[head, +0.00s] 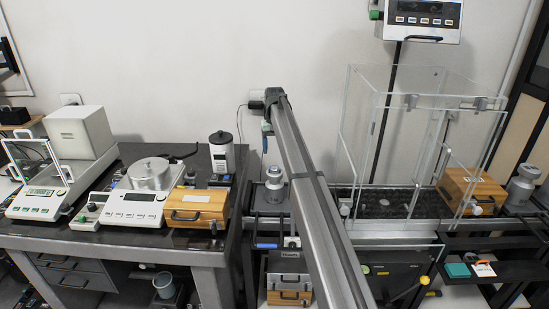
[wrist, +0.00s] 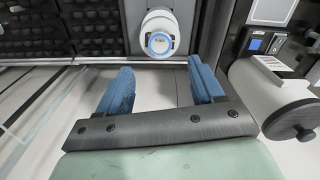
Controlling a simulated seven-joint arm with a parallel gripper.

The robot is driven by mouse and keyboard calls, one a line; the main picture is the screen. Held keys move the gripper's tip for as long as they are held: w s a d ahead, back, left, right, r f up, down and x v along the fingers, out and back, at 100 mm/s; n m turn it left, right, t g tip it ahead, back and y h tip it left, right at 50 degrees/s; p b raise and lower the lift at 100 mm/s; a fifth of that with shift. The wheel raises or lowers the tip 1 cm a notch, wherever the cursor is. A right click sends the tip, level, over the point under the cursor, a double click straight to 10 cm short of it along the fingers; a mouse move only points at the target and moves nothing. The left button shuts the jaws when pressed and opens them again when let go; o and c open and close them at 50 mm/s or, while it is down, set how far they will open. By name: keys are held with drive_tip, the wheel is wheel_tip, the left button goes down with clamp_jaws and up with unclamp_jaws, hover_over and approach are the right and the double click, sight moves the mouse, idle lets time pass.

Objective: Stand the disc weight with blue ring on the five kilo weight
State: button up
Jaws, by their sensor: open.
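My gripper (wrist: 160,92) is open and empty, with two blue fingers, in the wrist view. In the head view it (head: 265,143) hangs small below the far end of my arm. A pale round piece with a blue ring (wrist: 159,43) shows beyond the fingertips, apart from them, against a larger pale round body. A silver knobbed weight (head: 275,184) stands on the narrow strip between the tables in the head view. I cannot tell whether that is one weight or a stack. Another silver weight (head: 522,185) stands at the far right. No five-kilo marking is readable.
A glass enclosure (head: 385,140) stands right of my arm. A balance (head: 130,208), a wooden box (head: 198,208) and a white cylinder with a dark lid (head: 222,157) stand on the left table. The cylinder also shows at right in the wrist view (wrist: 275,85). The wall is close behind.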

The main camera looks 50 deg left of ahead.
drive_tip(key=shift+r, duration=1.85)
